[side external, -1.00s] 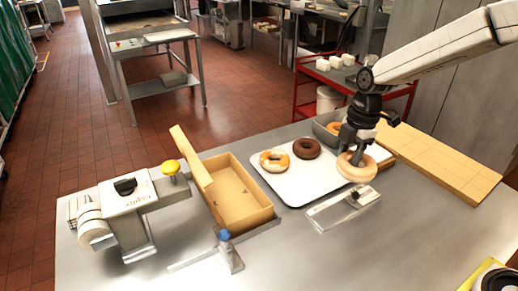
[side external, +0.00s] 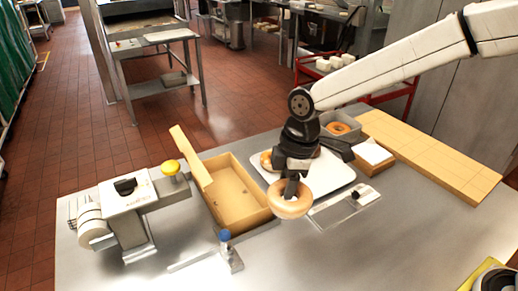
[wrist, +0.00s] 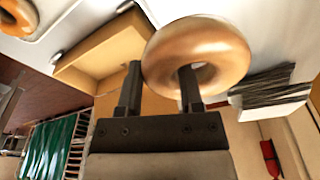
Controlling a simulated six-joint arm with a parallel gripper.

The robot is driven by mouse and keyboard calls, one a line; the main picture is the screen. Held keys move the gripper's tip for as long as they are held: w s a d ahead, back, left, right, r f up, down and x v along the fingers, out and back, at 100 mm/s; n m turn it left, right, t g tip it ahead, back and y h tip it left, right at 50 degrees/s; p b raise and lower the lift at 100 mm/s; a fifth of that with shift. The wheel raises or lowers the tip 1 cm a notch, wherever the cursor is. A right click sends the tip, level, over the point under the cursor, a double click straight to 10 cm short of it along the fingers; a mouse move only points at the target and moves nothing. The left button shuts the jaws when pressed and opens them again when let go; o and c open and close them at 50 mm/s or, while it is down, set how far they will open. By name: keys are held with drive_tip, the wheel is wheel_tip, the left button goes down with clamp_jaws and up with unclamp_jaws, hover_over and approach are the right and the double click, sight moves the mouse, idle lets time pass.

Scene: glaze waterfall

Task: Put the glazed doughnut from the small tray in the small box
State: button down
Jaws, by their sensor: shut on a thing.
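My gripper (side external: 290,186) is shut on a golden-brown ring doughnut (side external: 289,204). In the wrist view, the doughnut (wrist: 215,38) has one finger through its hole and the other outside its rim. The doughnut hangs above the table, in front of the white tray's near edge. The open cardboard box (side external: 262,214) stands just left of it, lid flap raised; its visible inside is empty. It also shows in the wrist view (wrist: 75,75). The white tray (side external: 338,178) lies behind the gripper. A pale-topped doughnut (side external: 266,160) on it is partly hidden by my gripper.
A small brown holder with a white top (side external: 372,153) stands right of the tray. A clear flat piece (side external: 335,207) lies right of the held doughnut. A blue-topped stand (side external: 230,252) and a scale-like machine (side external: 125,205) are left.

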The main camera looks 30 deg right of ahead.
drive_tip(key=shift+w, duration=0.15)
drive_tip(key=w+a+f, duration=0.3)
drive_tip(key=w+f, duration=0.1)
drive_tip(key=w, duration=0.4)
hover_over(237, 205)
drive_tip(key=s+d, duration=0.1)
drive_tip(key=s, duration=0.1)
drive_tip(key=f, duration=0.4)
drive_tip(key=shift+w+f, duration=0.1)
drive_tip(key=shift+w, duration=0.15)
drive_tip(key=shift+w+a+f, duration=0.15)
drive_tip(key=shift+w+f, duration=0.35)
drive_tip(key=shift+f, duration=0.05)
drive_tip(key=shift+f, duration=0.1)
drive_tip(key=shift+w+f, duration=0.15)
drive_tip(key=shift+w+a+f, duration=0.1)
drive_tip(key=shift+f, duration=1.5)
drive_tip(key=shift+f, duration=0.1)
